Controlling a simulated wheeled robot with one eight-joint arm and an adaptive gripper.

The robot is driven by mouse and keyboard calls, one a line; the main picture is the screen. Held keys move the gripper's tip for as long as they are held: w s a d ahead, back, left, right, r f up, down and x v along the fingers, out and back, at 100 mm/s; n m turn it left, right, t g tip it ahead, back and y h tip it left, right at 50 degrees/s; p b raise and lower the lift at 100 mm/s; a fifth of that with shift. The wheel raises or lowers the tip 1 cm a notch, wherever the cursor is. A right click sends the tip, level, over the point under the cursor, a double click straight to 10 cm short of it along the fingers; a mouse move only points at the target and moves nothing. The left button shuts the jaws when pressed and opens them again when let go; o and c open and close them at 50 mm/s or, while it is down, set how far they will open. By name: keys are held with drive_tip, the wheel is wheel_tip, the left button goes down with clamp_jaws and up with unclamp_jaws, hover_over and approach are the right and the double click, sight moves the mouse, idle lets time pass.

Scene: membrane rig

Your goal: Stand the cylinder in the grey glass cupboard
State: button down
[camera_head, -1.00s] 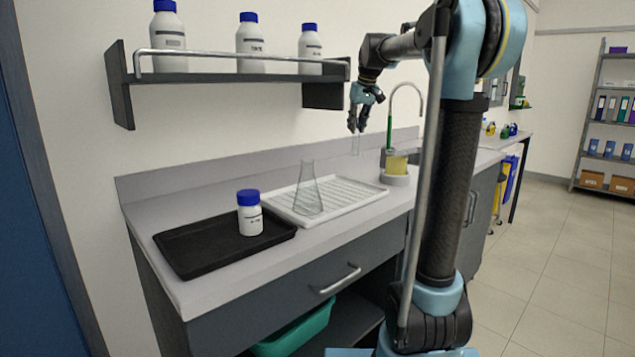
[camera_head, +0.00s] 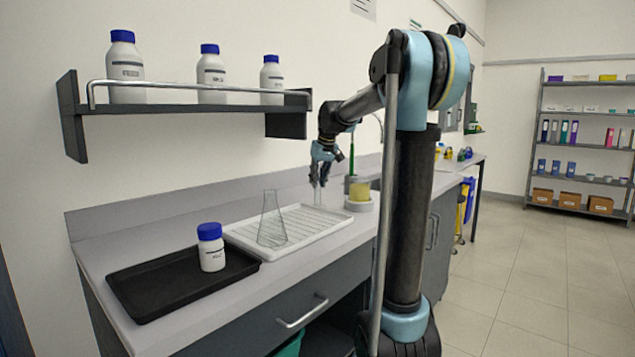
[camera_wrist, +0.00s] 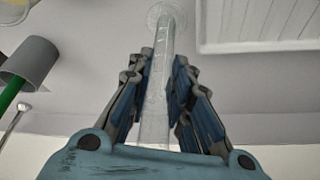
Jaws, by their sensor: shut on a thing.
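The cylinder (camera_wrist: 155,115) is a slim clear glass tube with a wide round foot at the far end in the wrist view. My gripper (camera_wrist: 163,75) is shut on it, with a blue-grey finger on each side. In the head view, my gripper (camera_head: 321,176) points down near the back of the bench, and the faint cylinder (camera_head: 318,197) hangs upright below it by the white rack's far end. I cannot tell whether its foot touches anything. A grey wall unit (camera_head: 452,112) shows partly behind my arm; I cannot tell whether it is the glass cupboard.
A glass flask (camera_head: 271,222) stands on the white ribbed tray (camera_head: 322,232). A blue-capped bottle (camera_head: 211,248) stands on a black tray (camera_head: 150,312). A yellow-filled beaker (camera_head: 359,190) is right of my gripper. A wall shelf (camera_head: 190,108) holds three bottles. Open floor lies right.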

drive_tip(key=c, duration=1.5)
unclamp_jaws()
drive_tip(key=shift+o, duration=0.2)
drive_tip(key=shift+r, duration=0.1)
